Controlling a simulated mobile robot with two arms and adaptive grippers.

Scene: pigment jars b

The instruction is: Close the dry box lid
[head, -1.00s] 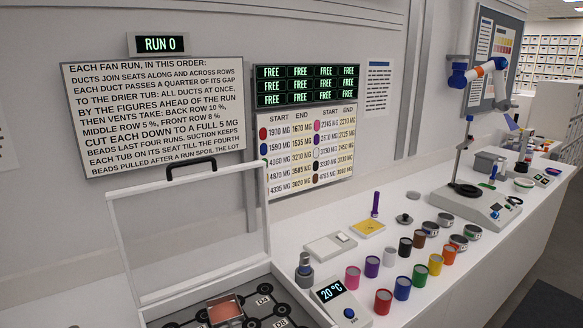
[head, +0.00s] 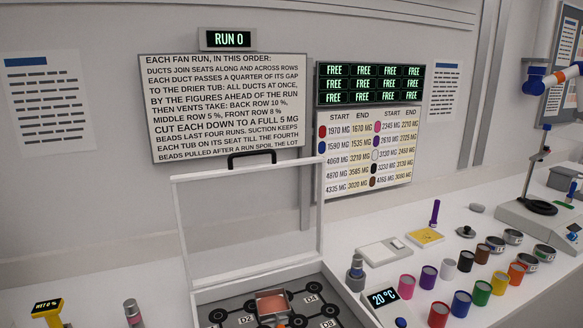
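The dry box (head: 353,308) stands on the white bench at the bottom middle of the head view, its front cut off by the frame. Its lid (head: 181,221), a clear panel in a white frame with a black handle (head: 251,156) on its top edge, stands upright and open at the back. Inside the box are a dark board with seats marked D4 and D8 and a tub (head: 272,304) with reddish contents. Neither of my grippers shows in the view.
To the left are a yellow meter (head: 47,309) and a small bottle (head: 132,312). The wall with its instruction board (head: 225,105) rises behind the lid.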

